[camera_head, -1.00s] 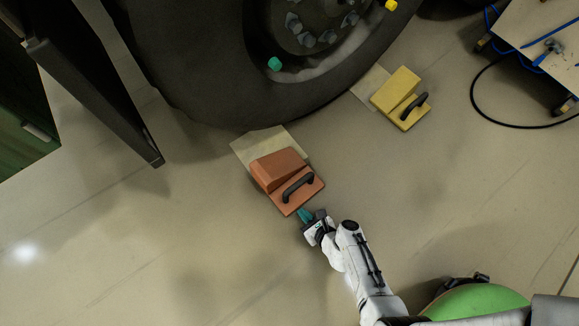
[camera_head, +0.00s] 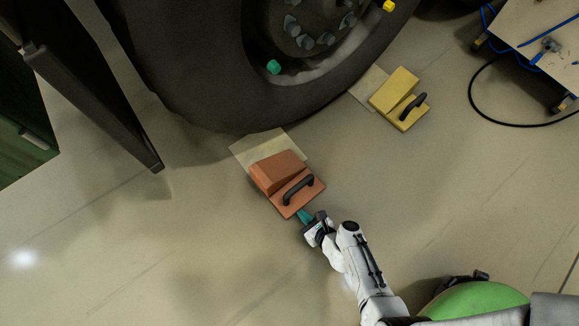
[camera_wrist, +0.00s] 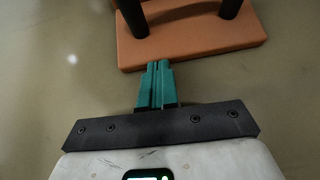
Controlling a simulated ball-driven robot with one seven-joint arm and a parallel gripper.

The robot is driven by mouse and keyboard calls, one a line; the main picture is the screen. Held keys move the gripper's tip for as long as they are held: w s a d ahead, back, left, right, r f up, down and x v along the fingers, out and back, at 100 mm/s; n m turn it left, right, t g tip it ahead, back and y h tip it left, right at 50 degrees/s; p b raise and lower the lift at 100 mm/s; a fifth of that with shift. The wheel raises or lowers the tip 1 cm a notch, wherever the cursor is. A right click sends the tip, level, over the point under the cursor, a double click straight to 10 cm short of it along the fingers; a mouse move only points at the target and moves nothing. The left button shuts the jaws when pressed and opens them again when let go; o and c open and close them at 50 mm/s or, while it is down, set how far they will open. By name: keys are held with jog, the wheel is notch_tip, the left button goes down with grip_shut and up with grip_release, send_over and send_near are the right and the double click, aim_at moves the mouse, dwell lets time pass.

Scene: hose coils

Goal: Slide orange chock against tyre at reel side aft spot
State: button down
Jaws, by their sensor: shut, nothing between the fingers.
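The orange chock (camera_head: 279,169) lies on the floor with its black handle on the near side. It partly covers a pale floor patch (camera_head: 243,150). The big dark tyre (camera_head: 215,95) stands beyond it, with a gap between them. My gripper (camera_head: 304,215) is shut and empty at the chock's near edge. In the wrist view the teal fingers (camera_wrist: 158,68) are together, their tips at the edge of the orange base plate (camera_wrist: 190,45). I cannot tell whether they touch it.
A yellow chock (camera_head: 396,92) sits on another pale patch by the tyre to the right. A cart (camera_head: 535,30) with a black hose loop (camera_head: 490,121) is at the upper right. A dark panel (camera_head: 95,105) stands at the left. The floor at lower left is clear.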

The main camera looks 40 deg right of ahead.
jog(key=shift+s, duration=2.35)
